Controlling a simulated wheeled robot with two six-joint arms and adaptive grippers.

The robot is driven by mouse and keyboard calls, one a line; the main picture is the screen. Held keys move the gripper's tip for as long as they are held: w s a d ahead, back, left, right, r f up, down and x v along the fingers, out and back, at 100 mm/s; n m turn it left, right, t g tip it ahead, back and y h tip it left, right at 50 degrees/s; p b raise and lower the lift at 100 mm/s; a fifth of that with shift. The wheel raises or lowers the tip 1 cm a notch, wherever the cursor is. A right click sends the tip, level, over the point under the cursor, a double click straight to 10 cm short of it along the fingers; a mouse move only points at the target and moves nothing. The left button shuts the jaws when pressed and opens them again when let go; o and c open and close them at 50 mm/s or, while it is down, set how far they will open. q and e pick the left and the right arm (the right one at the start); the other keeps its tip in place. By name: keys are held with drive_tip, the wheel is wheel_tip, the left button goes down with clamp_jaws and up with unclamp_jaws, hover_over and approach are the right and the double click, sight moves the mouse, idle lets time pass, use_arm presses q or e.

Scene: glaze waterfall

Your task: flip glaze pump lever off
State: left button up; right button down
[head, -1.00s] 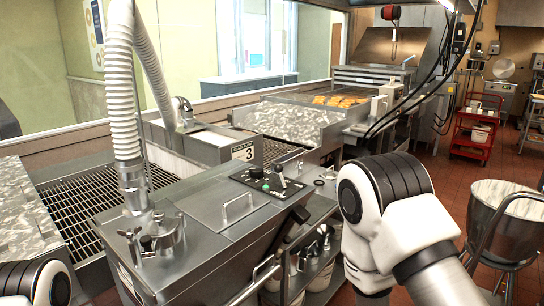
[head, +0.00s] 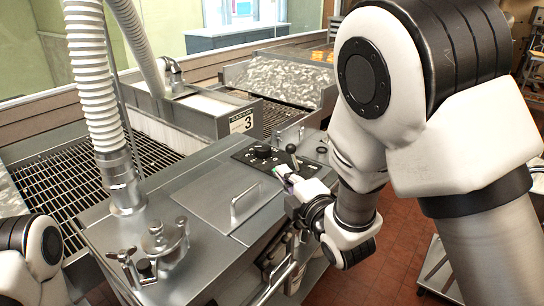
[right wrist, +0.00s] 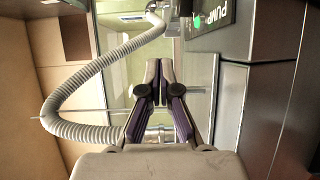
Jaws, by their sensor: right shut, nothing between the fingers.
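The glaze pump lever (head: 292,150), a short metal stick with a black ball knob, stands on the dark control panel (head: 248,158) on top of the steel glaze tank. My right gripper (head: 278,172) is at the panel's near right side, just below the lever in the head view; I cannot tell whether it touches it. In the right wrist view its fingers (right wrist: 156,88) are together with nothing between them. That view shows part of the panel (right wrist: 212,14) with "PUMP" lettering and a green button, but I cannot make out the lever there. My left gripper is out of view.
The tank lid with its handle (head: 236,202) lies left of my right gripper. The number 3 reservoir (head: 215,112) and a wire grate (head: 150,155) lie behind the tank.

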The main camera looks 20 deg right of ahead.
sight(294, 158)
drive_tip(key=shift+f, duration=0.25)
drive_tip(key=shift+s+d+r+b, duration=0.1)
drive_tip(key=shift+s+r+b, duration=0.1)
drive_tip(key=shift+s+b, duration=0.15)
drive_tip(key=shift+w+f, duration=0.15)
drive_tip(key=shift+w, duration=0.2)
drive_tip(key=shift+w+r+p, duration=0.2)
drive_tip(key=shift+w+p, duration=0.15)
drive_tip(key=shift+p, duration=0.1)
drive_tip(key=w+p, duration=0.1)
drive_tip(key=w, duration=0.2)
drive_tip(key=w+a+p, duration=0.1)
drive_tip(key=w, duration=0.2)
drive_tip(key=w+a+p, duration=0.1)
drive_tip(key=w+p, duration=0.1)
drive_tip(key=shift+w, duration=0.4)
drive_tip(key=d, duration=0.1)
drive_tip(key=d+p, duration=0.2)
drive_tip(key=shift+s+d, duration=0.25)
drive_tip(key=shift+d+f, duration=0.1)
drive_tip(key=shift+d, duration=0.2)
